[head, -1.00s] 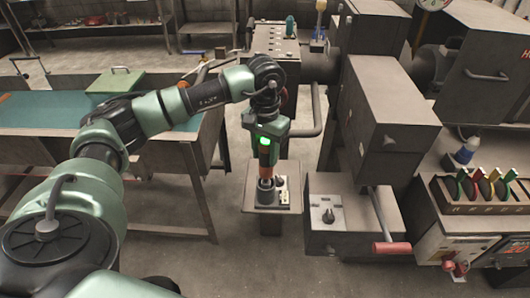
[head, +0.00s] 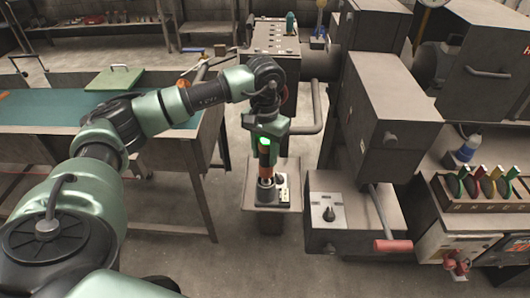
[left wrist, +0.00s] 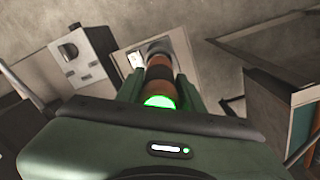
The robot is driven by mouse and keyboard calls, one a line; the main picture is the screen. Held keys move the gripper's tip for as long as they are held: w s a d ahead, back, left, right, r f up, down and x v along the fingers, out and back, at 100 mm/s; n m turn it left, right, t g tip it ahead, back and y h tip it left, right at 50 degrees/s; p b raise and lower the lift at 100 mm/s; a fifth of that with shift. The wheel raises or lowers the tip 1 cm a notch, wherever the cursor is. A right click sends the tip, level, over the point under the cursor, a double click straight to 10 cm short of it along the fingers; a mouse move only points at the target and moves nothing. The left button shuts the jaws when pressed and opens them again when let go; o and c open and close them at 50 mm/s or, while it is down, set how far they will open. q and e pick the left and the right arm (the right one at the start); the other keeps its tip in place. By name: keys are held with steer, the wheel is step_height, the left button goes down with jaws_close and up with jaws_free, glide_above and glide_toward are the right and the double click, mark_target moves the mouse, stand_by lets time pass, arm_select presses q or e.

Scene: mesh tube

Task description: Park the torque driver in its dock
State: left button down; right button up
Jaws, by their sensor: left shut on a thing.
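The torque driver (head: 264,158) is an upright orange and black cylinder below my left gripper (head: 266,149) in the head view. My left gripper is shut on it. The driver also shows between the green fingers in the left wrist view (left wrist: 157,78), with a green glow at its near end. The dock (head: 266,194) is a dark grey cup on a small pedestal directly below. The driver's lower end meets the cup; how deep it sits I cannot tell. My right gripper is in neither view.
The pedestal top (head: 252,200) has a light panel beside the cup. A grey machine box with a dark knob (head: 328,213) and a red-handled lever (head: 393,245) stand close on the right. A workbench with a green mat (head: 40,115) is on the left.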

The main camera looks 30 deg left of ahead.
mark_target(265, 165)
arm_select(q)
steer(key=shift+f+b, duration=1.95)
steer(key=shift+f, duration=0.3)
stand_by(1.8)
steer(key=c, duration=0.8)
jaws_free()
